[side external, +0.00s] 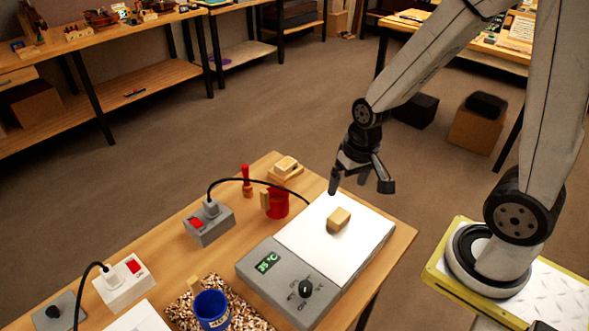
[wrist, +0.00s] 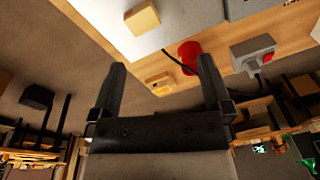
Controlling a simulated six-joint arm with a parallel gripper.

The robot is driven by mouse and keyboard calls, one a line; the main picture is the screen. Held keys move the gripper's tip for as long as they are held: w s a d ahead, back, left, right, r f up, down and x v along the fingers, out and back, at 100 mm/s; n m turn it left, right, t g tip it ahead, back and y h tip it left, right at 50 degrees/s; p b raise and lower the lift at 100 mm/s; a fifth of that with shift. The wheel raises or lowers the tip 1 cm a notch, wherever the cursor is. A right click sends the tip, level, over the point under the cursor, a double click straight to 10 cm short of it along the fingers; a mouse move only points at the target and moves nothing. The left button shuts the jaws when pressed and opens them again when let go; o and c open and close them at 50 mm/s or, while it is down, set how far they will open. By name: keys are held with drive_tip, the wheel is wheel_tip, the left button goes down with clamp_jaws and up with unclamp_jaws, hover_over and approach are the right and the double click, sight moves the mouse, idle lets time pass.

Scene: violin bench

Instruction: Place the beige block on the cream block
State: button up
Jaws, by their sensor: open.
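A beige block (side external: 339,219) lies on the white top of a hot plate; it also shows at the top of the wrist view (wrist: 142,17). A paler, cream block (side external: 286,164) sits on a light wooden piece at the table's far corner; it also shows between the fingers in the wrist view (wrist: 158,80). My gripper (side external: 360,186) is open and empty. It hangs above and behind the hot plate, apart from both blocks. The wrist view also shows its spread fingers (wrist: 162,75).
The hot plate (side external: 290,308) has a display and a knob. A red cup (side external: 277,206), a grey socket box (side external: 209,226) and a black cable (side external: 258,181) lie left of it. A blue cup (side external: 212,310) stands on a speckled mat nearer the front.

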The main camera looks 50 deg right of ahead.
sight(339, 215)
drive_tip(key=d+f+m+y, duration=0.1)
drive_tip(key=d+f+m, duration=0.1)
drive_tip(key=m, duration=0.2)
drive_tip(key=w+d+f+m+g+y, duration=0.1)
drive_tip(key=f+m, duration=0.2)
drive_tip(key=m, duration=0.1)
drive_tip(key=w+d+f+m+y, duration=0.1)
drive_tip(key=d+f+m, duration=0.1)
drive_tip(key=m, duration=0.2)
drive_tip(key=shift+w+d+f+m+g+y, duration=0.15)
drive_tip(key=shift+d+f+m+g+y, duration=0.15)
drive_tip(key=shift+d+m+g, duration=0.1)
drive_tip(key=shift+w+d+f+m+y, duration=0.15)
drive_tip(key=shift+d+f+m+y, duration=0.2)
drive_tip(key=shift+m, duration=0.35)
drive_tip(key=shift+a+f, duration=0.1)
drive_tip(key=shift+a, duration=0.05)
drive_tip(key=shift+x, duration=1.2)
drive_tip(key=shift+f, duration=0.1)
drive_tip(key=shift+w+x, duration=0.2)
drive_tip(key=shift+x, duration=2.3)
